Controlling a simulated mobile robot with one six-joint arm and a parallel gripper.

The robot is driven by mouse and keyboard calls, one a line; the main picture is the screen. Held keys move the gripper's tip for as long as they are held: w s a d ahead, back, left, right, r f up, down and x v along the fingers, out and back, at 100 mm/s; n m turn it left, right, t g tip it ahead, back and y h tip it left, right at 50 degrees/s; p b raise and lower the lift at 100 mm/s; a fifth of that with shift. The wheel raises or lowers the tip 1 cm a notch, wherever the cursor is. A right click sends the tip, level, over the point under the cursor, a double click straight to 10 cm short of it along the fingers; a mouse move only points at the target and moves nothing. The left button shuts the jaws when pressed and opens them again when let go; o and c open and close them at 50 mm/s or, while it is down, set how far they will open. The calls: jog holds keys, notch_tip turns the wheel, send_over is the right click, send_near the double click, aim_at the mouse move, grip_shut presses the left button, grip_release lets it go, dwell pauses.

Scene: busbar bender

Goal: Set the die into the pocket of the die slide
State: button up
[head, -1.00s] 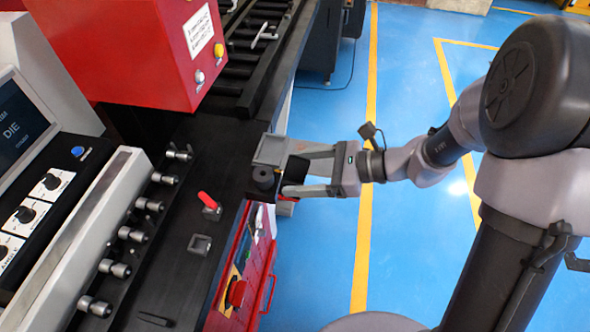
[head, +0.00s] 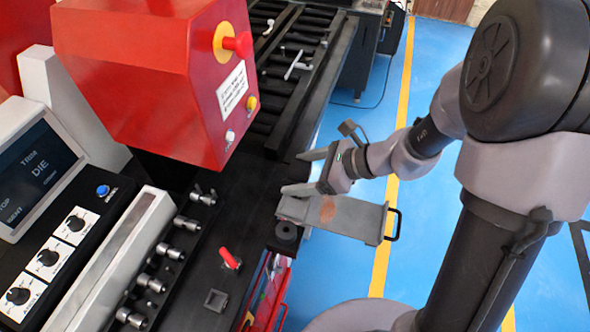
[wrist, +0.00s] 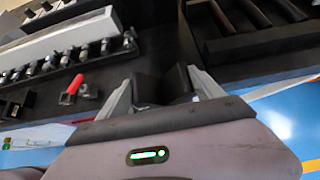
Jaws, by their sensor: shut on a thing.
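My gripper (head: 300,172) is over the machine's dark deck, with its fingers pointing left. In the wrist view, my gripper (wrist: 163,95) is shut on the die (wrist: 148,88), a dark block with what looks like a V-shaped notch. The die is hard to tell from the dark deck in the head view. The die slide (head: 352,219) appears as a long grey plate with a black end handle, sticking out to the right from the machine's edge. It lies below my gripper in the picture. A copper-coloured patch shows on its top. I cannot make out its pocket clearly.
A red housing (head: 150,80) rises behind. Blue floor (head: 370,120) is open to the right.

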jog(key=shift+f, duration=0.1)
notch_tip(320, 180, down, 6)
jog(key=b, duration=0.5)
jog(key=shift+r, duration=0.2)
jog(key=shift+f+b, duration=1.15)
jog(key=shift+b, duration=0.3)
dwell(1.2)
jog(key=o, duration=2.1)
jog(key=shift+s, duration=0.1)
jog(key=shift+o, duration=0.2)
jog(key=p+v, duration=0.6)
jog(key=v, duration=1.1)
jog(key=shift+r, duration=0.25)
jog(key=shift+d, duration=0.15)
